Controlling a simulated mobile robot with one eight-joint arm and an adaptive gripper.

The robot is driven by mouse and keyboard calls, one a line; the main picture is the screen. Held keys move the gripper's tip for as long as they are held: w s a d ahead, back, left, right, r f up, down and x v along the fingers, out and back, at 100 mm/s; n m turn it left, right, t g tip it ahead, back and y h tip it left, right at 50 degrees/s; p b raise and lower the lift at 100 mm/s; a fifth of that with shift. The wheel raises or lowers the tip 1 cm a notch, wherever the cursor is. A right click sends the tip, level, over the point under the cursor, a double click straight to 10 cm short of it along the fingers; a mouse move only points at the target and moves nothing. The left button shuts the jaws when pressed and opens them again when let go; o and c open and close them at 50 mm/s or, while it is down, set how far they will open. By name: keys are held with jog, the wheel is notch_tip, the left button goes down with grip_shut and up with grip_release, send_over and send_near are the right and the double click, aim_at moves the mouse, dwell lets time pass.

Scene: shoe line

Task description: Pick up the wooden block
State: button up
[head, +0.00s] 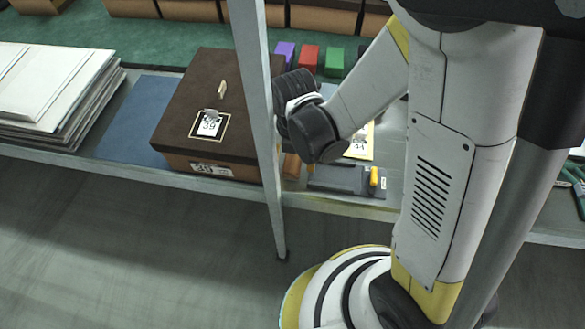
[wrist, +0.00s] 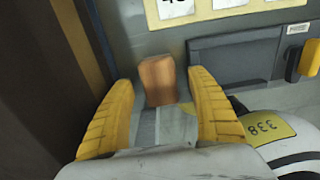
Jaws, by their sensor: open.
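The wooden block (wrist: 158,80) is a small orange-brown block on the grey shelf surface in the wrist view. In the head view it shows in part (head: 291,166), between the grey post and my wrist. My gripper (wrist: 160,88) is open, with one yellow finger on each side of the block's near part in the picture. I cannot tell whether the fingers touch it. In the head view my gripper is mostly hidden behind my wrist.
A dark brown box (head: 222,100) with a 39 label stands left of the post (head: 262,120). A dark tray-like holder (head: 345,178) with a yellow part lies to the right. Purple, red and green blocks (head: 309,57) stand behind. A stack of white boards (head: 50,85) lies far left.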

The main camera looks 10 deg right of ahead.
aim_at(293, 162)
jog(key=shift+f, duration=0.2)
jog(key=shift+c, duration=0.5)
jog(key=c, duration=1.2)
jog(key=shift+r, duration=0.1)
jog(key=shift+r, duration=0.2)
jog(key=shift+c, duration=0.6)
notch_tip(293, 162, up, 4)
jog(key=p, duration=0.3)
jog(key=s+d+r+p, duration=0.1)
jog(key=s+r+p, duration=0.3)
jog(key=s, duration=0.7)
notch_tip(293, 162, up, 2)
jog(key=shift+s+d+r, duration=0.25)
jog(key=shift+s+d, duration=0.05)
jog(key=shift+d, duration=0.1)
